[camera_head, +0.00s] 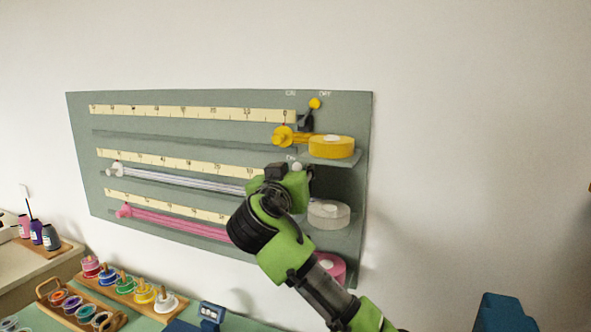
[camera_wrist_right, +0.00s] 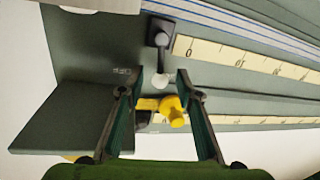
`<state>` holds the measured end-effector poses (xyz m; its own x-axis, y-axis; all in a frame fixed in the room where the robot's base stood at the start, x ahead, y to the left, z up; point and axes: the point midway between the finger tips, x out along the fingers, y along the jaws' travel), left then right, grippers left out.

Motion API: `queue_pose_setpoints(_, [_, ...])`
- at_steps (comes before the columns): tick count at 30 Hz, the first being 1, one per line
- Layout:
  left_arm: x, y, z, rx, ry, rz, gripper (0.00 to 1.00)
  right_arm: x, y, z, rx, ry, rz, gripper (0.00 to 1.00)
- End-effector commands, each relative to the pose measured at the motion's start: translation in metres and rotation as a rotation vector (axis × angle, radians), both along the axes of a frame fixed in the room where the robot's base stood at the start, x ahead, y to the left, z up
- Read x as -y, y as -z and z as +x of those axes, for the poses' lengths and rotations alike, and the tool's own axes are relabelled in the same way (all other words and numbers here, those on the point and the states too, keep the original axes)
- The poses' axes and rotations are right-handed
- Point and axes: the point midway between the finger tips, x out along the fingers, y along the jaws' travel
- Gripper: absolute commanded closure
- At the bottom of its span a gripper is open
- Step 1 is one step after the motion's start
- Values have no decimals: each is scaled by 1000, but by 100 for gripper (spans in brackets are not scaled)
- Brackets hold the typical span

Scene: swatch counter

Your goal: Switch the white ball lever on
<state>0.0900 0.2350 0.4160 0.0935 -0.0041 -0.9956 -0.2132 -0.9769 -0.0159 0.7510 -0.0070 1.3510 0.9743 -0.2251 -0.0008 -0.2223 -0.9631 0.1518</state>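The white ball lever shows its white ball (camera_head: 298,167) just above my right gripper (camera_head: 288,180) in the head view; its lower part is hidden there. In the right wrist view the white ball (camera_wrist_right: 161,80) lies between the fingertips of my right gripper (camera_wrist_right: 161,76). Its black base (camera_wrist_right: 160,33) shows above it. The fingers are spread, with a visible gap on each side of the ball. A small label (camera_wrist_right: 122,71) lies left of the left finger, too blurred to read. My left gripper is not in view.
A yellow knob (camera_wrist_right: 173,112) shows between the fingers, farther down the wrist view. The grey-green wall panel (camera_head: 82,150) carries rulers, ribbon tracks, a yellow ball lever (camera_head: 314,104) and shelves with yellow (camera_head: 332,147), white (camera_head: 328,214) and pink (camera_head: 330,267) rolls. Spools stand below left.

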Motion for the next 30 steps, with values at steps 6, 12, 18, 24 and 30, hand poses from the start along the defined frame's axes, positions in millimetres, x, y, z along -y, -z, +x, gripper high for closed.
queue_pose_setpoints(6, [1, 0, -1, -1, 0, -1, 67, 0, 0, 0, 0, 0, 0, 100])
queue_pose_setpoints(12, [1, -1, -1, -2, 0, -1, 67, -2, 0, 0, -13, 0, -29, 100])
queue_pose_setpoints(18, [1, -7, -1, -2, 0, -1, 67, -11, 1, 3, -80, -1, -186, 100])
queue_pose_setpoints(24, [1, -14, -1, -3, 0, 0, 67, -18, 5, 7, -149, -1, -352, 100])
queue_pose_setpoints(30, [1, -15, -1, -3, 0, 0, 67, -20, 7, 8, -174, -1, -419, 100])
